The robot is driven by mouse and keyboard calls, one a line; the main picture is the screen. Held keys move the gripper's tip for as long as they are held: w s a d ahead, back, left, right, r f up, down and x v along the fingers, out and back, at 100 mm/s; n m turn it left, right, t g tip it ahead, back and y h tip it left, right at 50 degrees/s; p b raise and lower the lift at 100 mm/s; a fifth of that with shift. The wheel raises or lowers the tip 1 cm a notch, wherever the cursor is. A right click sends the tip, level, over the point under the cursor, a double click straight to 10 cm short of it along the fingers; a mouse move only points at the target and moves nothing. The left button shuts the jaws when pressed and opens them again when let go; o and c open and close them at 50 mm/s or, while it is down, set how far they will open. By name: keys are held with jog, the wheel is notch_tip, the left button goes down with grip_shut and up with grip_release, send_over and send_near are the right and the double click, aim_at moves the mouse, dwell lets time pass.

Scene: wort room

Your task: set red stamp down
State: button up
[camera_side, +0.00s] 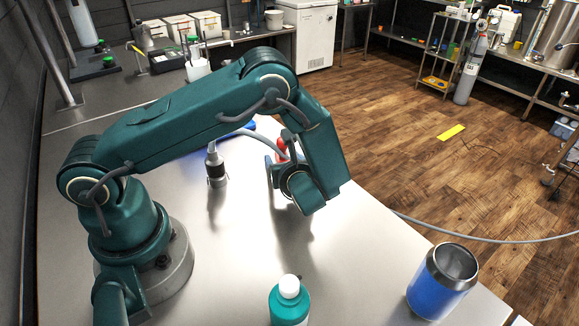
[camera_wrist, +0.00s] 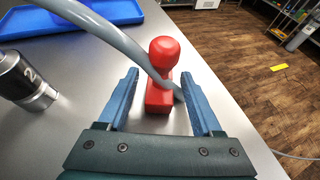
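The red stamp (camera_wrist: 161,97), with a round knob on a block-shaped base, stands upright on the metal table in the wrist view. In the side view only a bit of its red (camera_side: 282,146) shows behind my arm. My gripper (camera_wrist: 160,74) has its two blue fingers apart, one on each side of the stamp. Bare table shows between the stamp and each finger, so neither appears to touch it. In the side view the fingers are mostly hidden. A grey hose (camera_wrist: 121,41) crosses close to the stamp and partly covers it.
A blue tray (camera_wrist: 75,17) lies beyond on the left. A teal bottle (camera_side: 289,303) and a blue can (camera_side: 437,290) stand at the table's near side. Bare table surrounds the stamp; the right edge is close.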

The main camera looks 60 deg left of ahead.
jog(key=shift+r, duration=0.15)
jog(key=v, duration=1.2)
jog(key=s+d+r+n+h, duration=0.2)
jog(key=s+r+n+h, duration=0.9)
jog(key=n, duration=1.1)
jog(key=shift+s+t+h, duration=0.3)
jog(key=shift+s+h, duration=0.25)
jog(key=shift+h, duration=0.15)
